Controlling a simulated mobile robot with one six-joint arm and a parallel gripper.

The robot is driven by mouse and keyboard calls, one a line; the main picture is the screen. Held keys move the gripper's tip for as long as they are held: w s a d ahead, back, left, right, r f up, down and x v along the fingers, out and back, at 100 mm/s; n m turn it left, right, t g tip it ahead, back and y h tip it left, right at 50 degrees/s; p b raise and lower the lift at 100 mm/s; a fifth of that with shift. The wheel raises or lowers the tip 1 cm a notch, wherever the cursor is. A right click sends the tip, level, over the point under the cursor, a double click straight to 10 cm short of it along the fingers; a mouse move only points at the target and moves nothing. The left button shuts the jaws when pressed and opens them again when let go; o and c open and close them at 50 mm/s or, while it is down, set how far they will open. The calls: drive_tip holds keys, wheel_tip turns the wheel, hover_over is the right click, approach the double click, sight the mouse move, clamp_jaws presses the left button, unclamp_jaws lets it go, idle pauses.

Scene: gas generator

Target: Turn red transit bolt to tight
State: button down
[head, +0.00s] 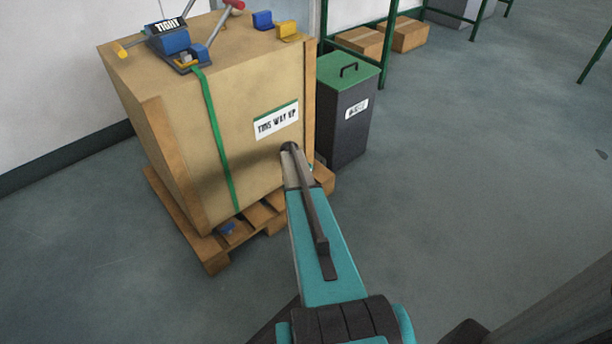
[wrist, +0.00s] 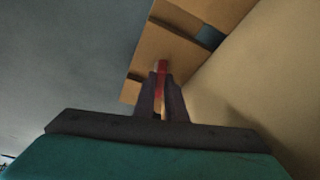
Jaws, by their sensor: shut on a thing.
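In the wrist view my gripper (wrist: 161,86) has its two dark fingers close together, shut on a narrow red piece, the red transit bolt (wrist: 161,70). Only a strip of the bolt shows between and beyond the fingers, with a pale patch beside its end. Its seat and any turn marking on it cannot be made out. Wooden slats lie behind it. In the head view my arm reaches to the front right of the wooden crate (head: 180,135), and the gripper and bolt are hidden there.
The crate stands on a wooden pallet (head: 212,258) with a green strap (head: 218,140) down its front. A blue ratchet (head: 172,40) labelled TIGHT is on top. A dark bin with a green lid (head: 345,72) stands close at right. Open floor lies further right.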

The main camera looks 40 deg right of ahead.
drive_tip(key=shift+s+d+m, duration=0.15)
drive_tip(key=shift+d+m, duration=0.05)
drive_tip(key=shift+m, duration=0.1)
drive_tip(key=c, duration=1.8)
unclamp_jaws()
drive_tip(key=shift+a, duration=0.1)
drive_tip(key=shift+a, duration=0.1)
drive_tip(key=w+p+v, duration=0.1)
drive_tip(key=p+v, duration=0.2)
drive_tip(key=v, duration=1)
drive_tip(key=shift+s+r, duration=0.35)
drive_tip(key=shift+r, duration=0.05)
drive_tip(key=shift+o, duration=0.4)
